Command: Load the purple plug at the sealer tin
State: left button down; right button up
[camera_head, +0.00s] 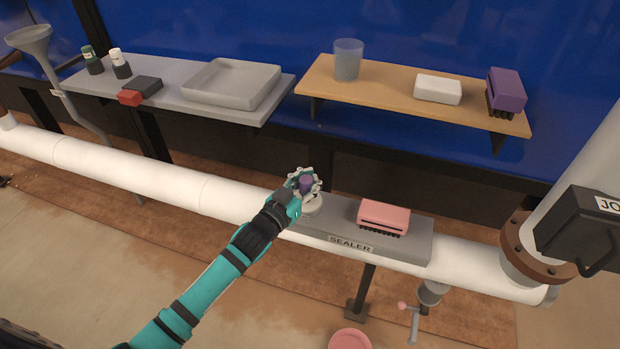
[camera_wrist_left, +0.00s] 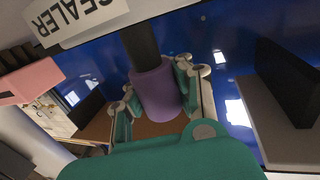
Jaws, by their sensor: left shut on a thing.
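My left gripper (camera_head: 303,181) is shut on the purple plug (camera_head: 306,184), above the grey platform (camera_head: 415,240) labelled SEALER. In the left wrist view the purple plug (camera_wrist_left: 155,93) sits between the fingers of my left gripper (camera_wrist_left: 156,98), with a dark cylindrical part extending from it. A pale round thing (camera_head: 312,207), perhaps the sealer tin, shows just below the gripper and is partly hidden by it. I cannot tell whether the plug touches it. The right gripper is not in view.
A pink brush-like block (camera_head: 384,216) sits on the platform to the right. Behind, a grey shelf holds a tray (camera_head: 232,84) and bottles, and a wooden shelf holds a cup (camera_head: 347,60), a white block (camera_head: 438,89) and a purple brush (camera_head: 506,90). A white pipe (camera_head: 130,172) runs across.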

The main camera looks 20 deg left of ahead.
pick_arm(q)
jog(key=shift+f, duration=0.1)
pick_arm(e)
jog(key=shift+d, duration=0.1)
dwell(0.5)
pick_arm(q)
jog(key=shift+r+p, duration=1.8)
jog(key=shift+p, duration=0.05)
jog(key=shift+r+p, duration=1.75)
jog(key=shift+p, duration=0.1)
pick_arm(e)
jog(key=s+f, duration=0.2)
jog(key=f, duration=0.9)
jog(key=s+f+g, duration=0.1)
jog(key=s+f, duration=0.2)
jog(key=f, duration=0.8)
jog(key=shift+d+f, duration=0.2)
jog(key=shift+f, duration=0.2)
